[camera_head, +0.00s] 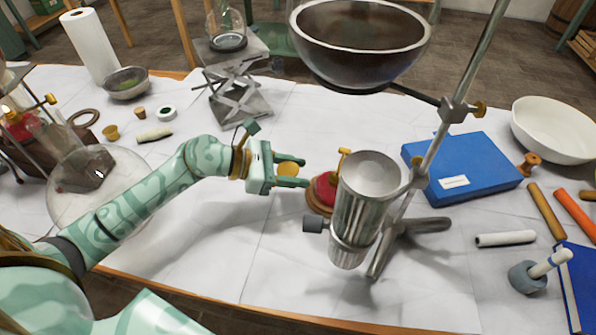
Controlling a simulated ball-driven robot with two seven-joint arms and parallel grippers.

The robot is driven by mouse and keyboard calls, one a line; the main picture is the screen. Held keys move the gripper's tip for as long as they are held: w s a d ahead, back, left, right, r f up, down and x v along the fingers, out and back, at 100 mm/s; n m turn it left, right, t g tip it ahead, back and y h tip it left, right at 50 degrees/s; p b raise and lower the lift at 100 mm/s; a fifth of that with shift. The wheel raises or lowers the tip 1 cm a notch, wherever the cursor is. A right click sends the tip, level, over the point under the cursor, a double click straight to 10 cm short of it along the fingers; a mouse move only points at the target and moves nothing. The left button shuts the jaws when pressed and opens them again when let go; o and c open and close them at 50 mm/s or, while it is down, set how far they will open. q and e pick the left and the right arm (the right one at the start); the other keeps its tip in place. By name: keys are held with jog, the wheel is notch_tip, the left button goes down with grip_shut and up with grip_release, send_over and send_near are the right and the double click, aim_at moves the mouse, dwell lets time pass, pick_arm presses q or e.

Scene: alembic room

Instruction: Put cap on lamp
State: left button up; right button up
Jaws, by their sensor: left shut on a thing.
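My left gripper (301,171) is shut on a small round brass-yellow cap (288,169). The cap and the lamp look apart, but how high the cap is over the table is hard to tell. My right gripper is not in view.
A shiny metal cylinder (372,185) on a clamp stand stands right beside the lamp. A dark bowl (360,45) hangs above on the stand. A blue box (461,170) lies to the right. A glass flask (85,190) is at left. The cloth left of the lamp is clear.

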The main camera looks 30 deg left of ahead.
aim_at(327, 182)
pick_arm(q)
jog(key=shift+w+d+r, duration=0.15)
jog(key=shift+w+d, duration=0.4)
jog(key=shift+d, duration=0.15)
jog(key=shift+w+d, duration=0.75)
jog(key=shift+d, duration=0.3)
jog(key=shift+w+d, duration=0.45)
jog(key=shift+d, duration=0.2)
jog(key=shift+w+d, duration=0.45)
jog(key=shift+d, duration=0.15)
jog(key=shift+w+d, duration=0.5)
jog(key=shift+d, duration=0.2)
jog(key=shift+w+d, duration=0.45)
jog(key=shift+d, duration=0.2)
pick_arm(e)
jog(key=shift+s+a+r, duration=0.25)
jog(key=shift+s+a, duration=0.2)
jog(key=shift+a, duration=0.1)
pick_arm(q)
jog(key=shift+p, duration=0.3)
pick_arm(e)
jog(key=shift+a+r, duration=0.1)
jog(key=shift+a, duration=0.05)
pick_arm(q)
jog(key=shift+f, duration=0.75)
jog(key=o, duration=1.1)
jog(key=shift+c, duration=0.2)
